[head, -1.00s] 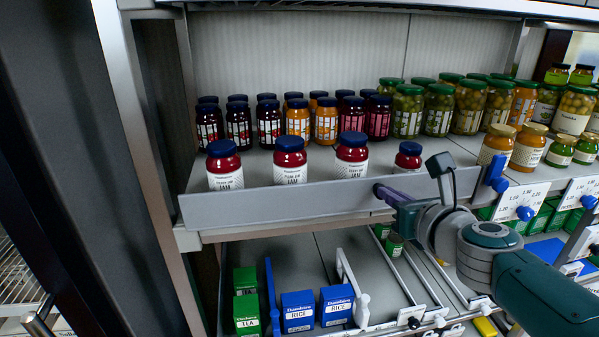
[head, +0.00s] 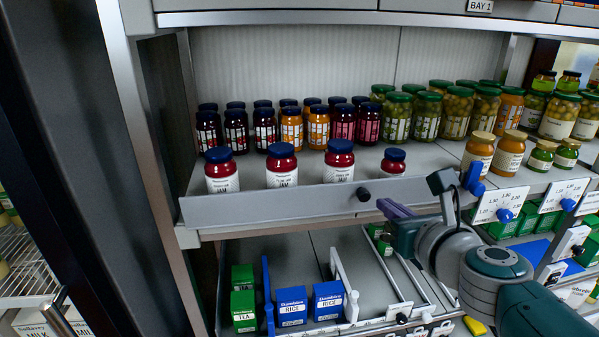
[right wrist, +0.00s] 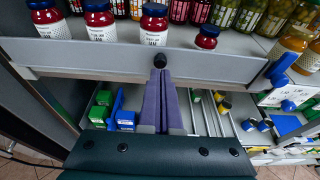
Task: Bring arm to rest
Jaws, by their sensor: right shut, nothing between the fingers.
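My right gripper (head: 396,209) is in front of the shelf's grey front lip (head: 280,206), near the dark round knob (head: 364,195) on that lip. Its purple fingers lie side by side, shut and empty, in the right wrist view (right wrist: 162,102). The knob (right wrist: 159,61) shows just beyond the fingertips there; whether they touch it I cannot tell. My right arm (head: 490,262) reaches in from the lower right. My left gripper is not in view.
Red jam jars (head: 281,165) with blue lids stand in a row behind the lip. Jars of green pickles (head: 426,115) are at the back right. Below, rice boxes (head: 291,307) and tea boxes (head: 243,310) stand on the lower shelf. A dark upright post is at left.

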